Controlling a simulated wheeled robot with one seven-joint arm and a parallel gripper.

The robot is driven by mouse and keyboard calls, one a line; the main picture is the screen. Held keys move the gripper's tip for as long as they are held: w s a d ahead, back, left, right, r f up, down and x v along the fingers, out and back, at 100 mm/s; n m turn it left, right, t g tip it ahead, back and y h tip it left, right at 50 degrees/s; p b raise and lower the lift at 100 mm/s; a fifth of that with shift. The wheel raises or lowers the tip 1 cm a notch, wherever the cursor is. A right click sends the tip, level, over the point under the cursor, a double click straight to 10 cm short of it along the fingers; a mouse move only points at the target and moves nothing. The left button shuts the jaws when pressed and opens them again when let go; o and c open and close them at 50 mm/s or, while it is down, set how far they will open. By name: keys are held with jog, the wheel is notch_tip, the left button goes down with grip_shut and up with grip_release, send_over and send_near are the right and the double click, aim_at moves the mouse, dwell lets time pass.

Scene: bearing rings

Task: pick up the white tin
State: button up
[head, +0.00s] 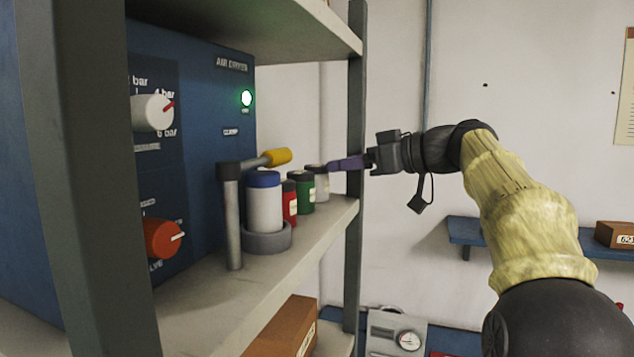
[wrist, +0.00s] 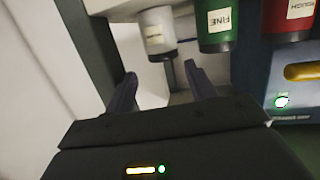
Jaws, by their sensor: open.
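The white tin (head: 321,186) stands upright at the far end of the shelf row, with a grey lid, in the head view. In the wrist view the white tin (wrist: 156,28) appears upside down at the top, just beyond the fingertips. My gripper (head: 332,166) reaches in from the right at about the height of the tin's lid. In the wrist view my gripper (wrist: 160,80) is open, with nothing between its fingers. The tin lies roughly in line with the gap. Whether a finger touches it I cannot tell.
A green tin (head: 306,193) stands close beside the white tin, then a red tin (head: 290,203). A white jar with a blue lid (head: 264,207) sits in a grey ring nearer me, beside a post with a yellow handle (head: 277,157). A shelf upright (head: 354,240) stands close to my gripper.

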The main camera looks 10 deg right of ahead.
aim_at(322, 176)
jog(key=shift+w+a+p, duration=0.1)
jog(key=shift+a+p, duration=0.3)
jog(key=p+x, duration=0.2)
jog(key=x, duration=0.2)
jog(key=shift+f+p, duration=0.2)
jog(key=shift+p, duration=0.15)
jog(key=shift+a+f, duration=0.1)
jog(key=shift+f, duration=0.05)
jog(key=c, duration=0.8)
